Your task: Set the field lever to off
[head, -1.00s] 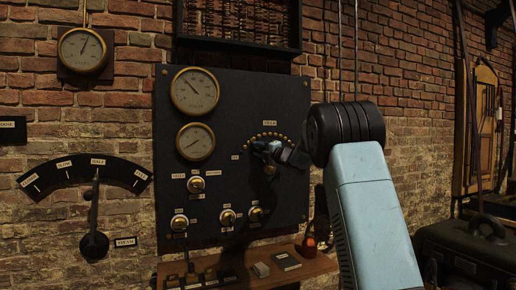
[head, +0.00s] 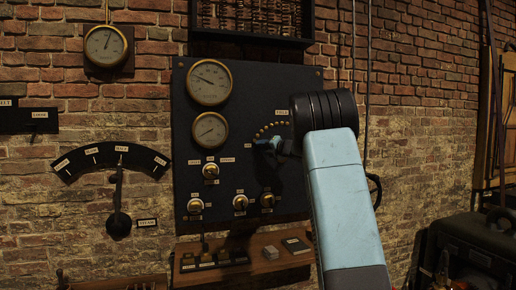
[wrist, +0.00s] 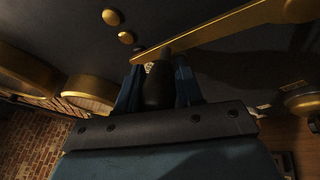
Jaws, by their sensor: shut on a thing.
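The field lever's brass arm (wrist: 225,32) runs from the upper right of the wrist view down to its dark handle (wrist: 158,88). My gripper (wrist: 157,82) is shut on that handle, one blue finger on each side. In the head view my gripper (head: 271,146) is at the left end of the arc of brass studs (head: 273,127), close to a small label (head: 248,149) too small to read. My gripper and arm hide most of the lever there.
The dark panel (head: 240,90) carries two round gauges (head: 210,82) (head: 210,129) and several brass knobs (head: 211,171) below. A wooden shelf (head: 215,274) with small items juts out beneath. A large dial with a pointer (head: 118,190) is on the brick wall at left.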

